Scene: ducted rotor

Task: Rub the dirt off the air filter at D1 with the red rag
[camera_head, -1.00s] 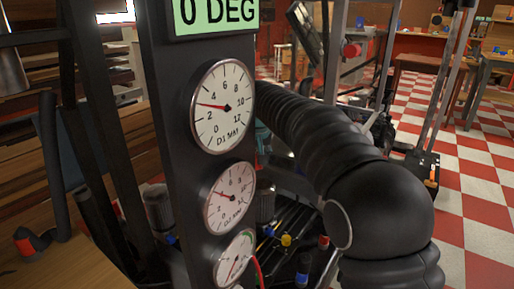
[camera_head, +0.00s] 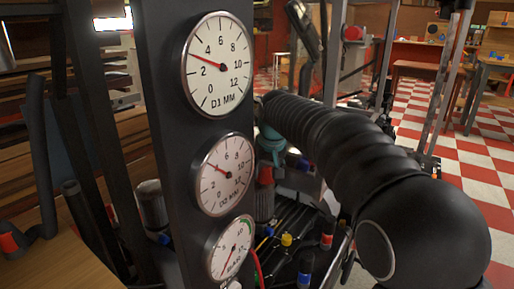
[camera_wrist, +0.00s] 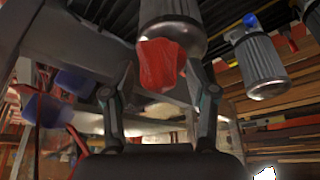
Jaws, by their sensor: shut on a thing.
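In the wrist view, my gripper (camera_wrist: 163,74) is shut on the red rag (camera_wrist: 160,62), which is bunched between the two fingertips. The rag lies against or just in front of the lower end of a ribbed grey metal cylinder (camera_wrist: 171,14), which looks like an air filter. I cannot tell whether they touch. In the head view, a red patch that looks like the rag (camera_head: 264,174) shows at the upper part of a grey filter (camera_head: 264,204). My arm hides much around it. No dirt can be made out, and no D1 label shows on the filter.
A dark post (camera_head: 168,130) carries a D1 MM gauge (camera_head: 218,65), a D2 MM gauge (camera_head: 224,174) and a third gauge (camera_head: 231,250). Another filter (camera_head: 151,206) stands left of the post. A second cylinder (camera_wrist: 259,65) shows at the right in the wrist view. Checkered floor lies open at right.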

